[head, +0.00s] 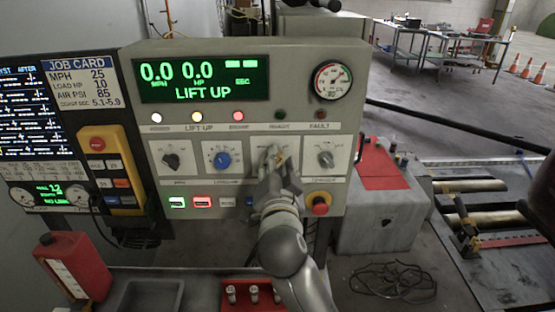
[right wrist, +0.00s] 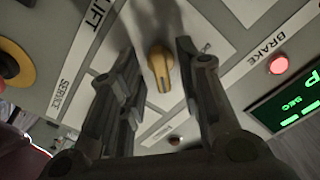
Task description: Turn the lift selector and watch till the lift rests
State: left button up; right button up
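The console (head: 350,130) carries a row of four knobs. The lift selector, a yellow pointer knob (right wrist: 160,70), sits on a white plate with LIFT and SERVICE lettering nearby. In the head view it is mostly hidden behind my right gripper (head: 274,168). In the right wrist view my right gripper (right wrist: 157,52) is open, its two fingers on either side of the knob with visible gaps. The display (head: 200,80) reads 0.0 MPH, 0.0 HP and LIFT UP. The lift-up lamp (head: 197,117) glows yellow. My left gripper is out of view.
The red brake lamp (head: 238,116) is lit; the fault lamp (head: 321,115) is dark. A blue knob (head: 222,160) is left of my gripper, a grey knob (head: 325,159) right. A red stop button (head: 320,206) sits below. Rollers (head: 485,186) lie at right.

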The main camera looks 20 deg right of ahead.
jog(key=shift+s+r, duration=0.1)
jog(key=shift+s, duration=0.1)
jog(key=shift+a, duration=0.1)
jog(key=shift+c, duration=0.6)
grip_shut()
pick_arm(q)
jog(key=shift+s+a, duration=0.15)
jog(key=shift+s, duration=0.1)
